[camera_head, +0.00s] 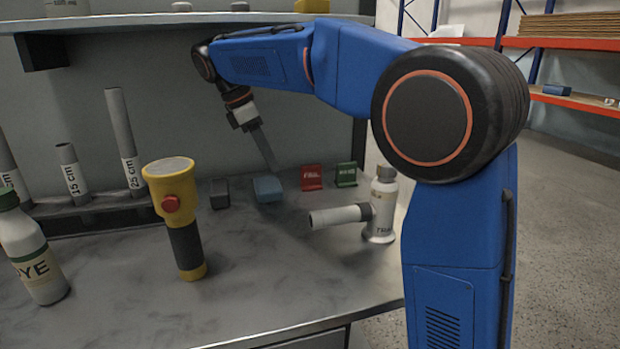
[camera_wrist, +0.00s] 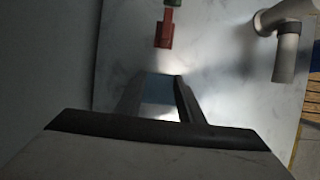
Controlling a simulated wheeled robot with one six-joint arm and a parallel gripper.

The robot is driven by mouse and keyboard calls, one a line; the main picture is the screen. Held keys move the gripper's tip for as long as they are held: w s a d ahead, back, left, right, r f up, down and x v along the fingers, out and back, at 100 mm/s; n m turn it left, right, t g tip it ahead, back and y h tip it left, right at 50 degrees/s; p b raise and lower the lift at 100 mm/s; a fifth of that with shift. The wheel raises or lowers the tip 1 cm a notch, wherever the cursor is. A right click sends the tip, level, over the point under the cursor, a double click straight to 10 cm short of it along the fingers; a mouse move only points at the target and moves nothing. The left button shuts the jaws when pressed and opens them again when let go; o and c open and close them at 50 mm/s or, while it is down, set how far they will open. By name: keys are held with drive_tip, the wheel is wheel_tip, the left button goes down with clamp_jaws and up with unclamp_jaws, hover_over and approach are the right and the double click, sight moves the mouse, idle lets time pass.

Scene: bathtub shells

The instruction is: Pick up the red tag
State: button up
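The red tag (camera_head: 311,177) stands on the grey table near the back wall, to the right of a blue block (camera_head: 267,189). In the wrist view the red tag (camera_wrist: 164,32) is at the top centre, ahead of my fingertips and apart from them. My gripper (camera_head: 271,160) points down above the area of the blue block, left of the red tag. In the wrist view my gripper (camera_wrist: 163,82) has its two fingers apart, with the blue block (camera_wrist: 158,92) visible in the gap beneath. I cannot tell whether the fingers touch the block.
A green tag (camera_head: 346,174) stands just right of the red one. A white bottle-like fixture with a side tube (camera_head: 382,205) is in front at the right. A dark block (camera_head: 219,193), yellow flashlight (camera_head: 172,200) and labelled tubes (camera_head: 125,135) stand left. The table's front middle is clear.

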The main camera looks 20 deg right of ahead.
approach(311, 168)
drive_tip(key=x, duration=0.5)
drive_tip(key=shift+w+f, duration=0.2)
drive_tip(key=shift+w, duration=0.2)
drive_tip(key=shift+x, duration=2.55)
drive_tip(key=shift+d, duration=0.1)
clamp_jaws()
